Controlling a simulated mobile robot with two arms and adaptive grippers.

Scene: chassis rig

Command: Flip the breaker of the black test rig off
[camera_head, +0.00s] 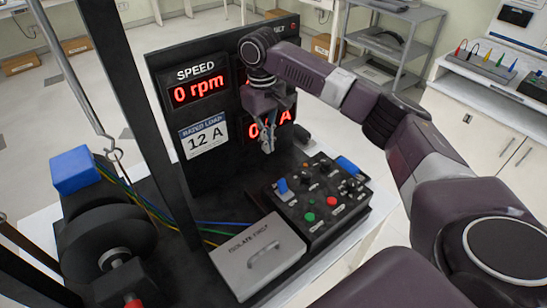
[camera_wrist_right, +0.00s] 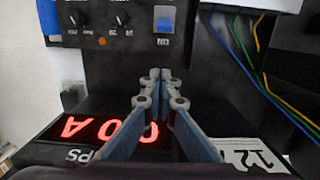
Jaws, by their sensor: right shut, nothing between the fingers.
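The black test rig (camera_head: 222,165) stands on a white table. Its sloped control panel (camera_head: 335,205) carries a blue switch (camera_head: 283,186) at the panel's left end. That switch also shows in the right wrist view as a blue rocker on a pale plate (camera_wrist_right: 165,25); I cannot read its label or tell its position for sure. My right gripper (camera_head: 267,148) is shut and empty. It hangs behind the panel, in front of the red amp display (camera_head: 284,117), apart from the switch. Its closed fingertips show in the right wrist view (camera_wrist_right: 160,78). My left gripper is not in view.
The panel also has knobs, a green button (camera_head: 309,217) and a red button (camera_head: 332,201). A grey lidded box (camera_head: 258,258) adjoins it. The speed display (camera_head: 199,89) reads 0 rpm. A black wheel (camera_head: 105,243), a post and coloured cables stand left.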

